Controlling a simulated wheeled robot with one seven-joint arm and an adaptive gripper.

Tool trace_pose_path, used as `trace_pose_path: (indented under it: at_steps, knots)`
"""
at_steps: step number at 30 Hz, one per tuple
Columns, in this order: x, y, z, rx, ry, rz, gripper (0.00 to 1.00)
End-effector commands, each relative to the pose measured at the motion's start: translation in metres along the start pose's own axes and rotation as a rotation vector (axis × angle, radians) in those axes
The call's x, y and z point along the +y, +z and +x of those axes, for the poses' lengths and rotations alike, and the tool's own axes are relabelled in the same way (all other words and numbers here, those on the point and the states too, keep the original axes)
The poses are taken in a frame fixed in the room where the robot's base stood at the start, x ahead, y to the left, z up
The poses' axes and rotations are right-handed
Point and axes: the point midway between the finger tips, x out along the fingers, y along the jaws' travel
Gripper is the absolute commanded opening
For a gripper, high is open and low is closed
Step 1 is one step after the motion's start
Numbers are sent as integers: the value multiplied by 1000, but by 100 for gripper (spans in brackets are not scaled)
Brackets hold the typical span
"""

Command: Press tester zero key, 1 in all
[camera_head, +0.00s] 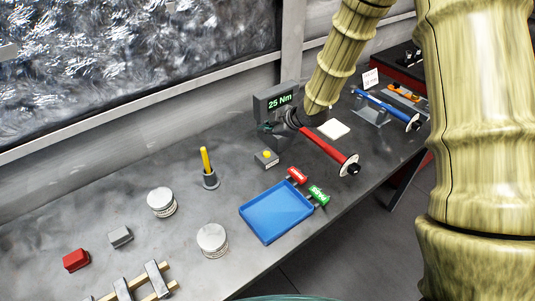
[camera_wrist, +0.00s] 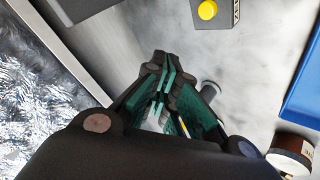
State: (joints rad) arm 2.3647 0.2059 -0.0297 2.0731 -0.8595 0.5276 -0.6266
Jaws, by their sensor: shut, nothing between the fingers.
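The tester display (camera_head: 276,101) reads "25 Nm" in green and stands at the back of the bench. A small grey box (camera_head: 273,162) with a round yellow key (camera_head: 267,154) sits in front of it. In the wrist view the yellow key (camera_wrist: 208,10) and part of its box are at the top edge, beyond my fingertips. My gripper (camera_head: 266,128) is beside the lower part of the display, partly hard to make out against it. In the wrist view my gripper (camera_wrist: 163,68) is shut and empty, apart from the key.
A blue tray (camera_head: 276,213) with red and green tags beside it lies in front. A cup (camera_head: 210,180) holds a yellow tool. Round white parts (camera_head: 161,202) stand left. A blue-handled tool (camera_head: 385,107) rests on a stand at the right. The wall runs behind the bench.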

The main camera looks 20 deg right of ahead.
Motion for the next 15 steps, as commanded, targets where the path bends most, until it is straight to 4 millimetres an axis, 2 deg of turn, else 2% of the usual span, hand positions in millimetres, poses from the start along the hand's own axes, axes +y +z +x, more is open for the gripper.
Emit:
trace_pose_path:
  at_steps: [1,6,15]
  knots:
    - [1,4,11,0,-4,3,0]
    - [-4,15,38,-3,-17,6,0]
    - [-24,31,51,-1,-9,4,0]
